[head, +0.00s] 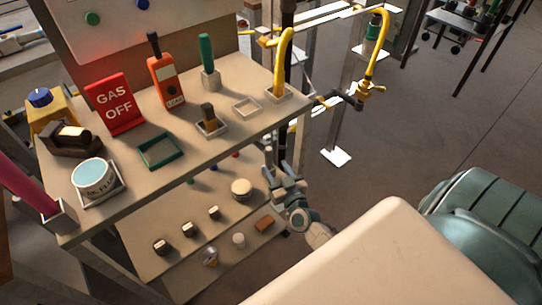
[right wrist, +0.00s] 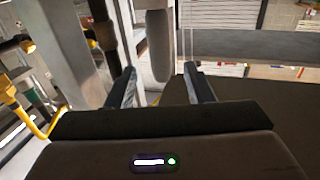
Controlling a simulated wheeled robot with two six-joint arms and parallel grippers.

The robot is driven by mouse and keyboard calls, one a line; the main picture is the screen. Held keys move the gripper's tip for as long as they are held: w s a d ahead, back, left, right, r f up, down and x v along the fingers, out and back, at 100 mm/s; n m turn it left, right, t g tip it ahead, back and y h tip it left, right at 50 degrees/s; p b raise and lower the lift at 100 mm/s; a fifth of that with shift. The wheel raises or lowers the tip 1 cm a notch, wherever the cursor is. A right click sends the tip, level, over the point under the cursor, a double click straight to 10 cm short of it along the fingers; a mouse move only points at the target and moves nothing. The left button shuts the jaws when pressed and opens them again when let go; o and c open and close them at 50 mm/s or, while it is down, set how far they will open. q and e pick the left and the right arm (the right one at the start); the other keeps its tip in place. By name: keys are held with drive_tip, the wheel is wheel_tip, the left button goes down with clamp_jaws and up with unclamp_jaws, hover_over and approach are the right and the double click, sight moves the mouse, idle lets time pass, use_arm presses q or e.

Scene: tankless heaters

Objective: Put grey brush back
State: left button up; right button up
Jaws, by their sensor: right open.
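I cannot pick out the grey brush for certain. A small dark brush-like block (head: 208,112) stands in a light tray on the upper shelf. A grey, round-ended form (right wrist: 157,50) shows beyond and between the fingers in the right wrist view; I cannot tell what it is. An empty light tray (head: 236,108) and an empty green frame (head: 141,152) lie on the upper shelf. My right gripper (head: 276,162) is beside the shelf's right edge, below the upper board. It is open and empty in the right wrist view (right wrist: 161,85). My left gripper is not in view.
The upper shelf (head: 140,185) also holds a red GAS OFF sign (head: 114,103), an orange meter (head: 166,82), a green-handled tool (head: 207,55) and a yellow tool (head: 284,60). Several small parts lie on the lower shelf (head: 185,205). Pipes with a yellow valve (head: 370,88) stand right.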

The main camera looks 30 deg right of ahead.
drive_tip(key=s+a+n+g+y, duration=0.5)
drive_tip(key=s+a+g+y, duration=0.15)
drive_tip(key=s+a, duration=0.45)
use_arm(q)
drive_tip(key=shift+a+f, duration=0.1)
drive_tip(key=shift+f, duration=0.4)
use_arm(e)
drive_tip(key=s+d+r+m+g+h, duration=0.1)
drive_tip(key=s+g+h, duration=0.1)
drive_tip(key=s+g, duration=0.2)
drive_tip(key=s+d+r+m+g+h, duration=0.1)
drive_tip(key=s+d+r+g+h, duration=0.1)
drive_tip(key=s, duration=0.8)
drive_tip(key=shift+g, duration=0.85)
drive_tip(key=shift+d+r, duration=0.15)
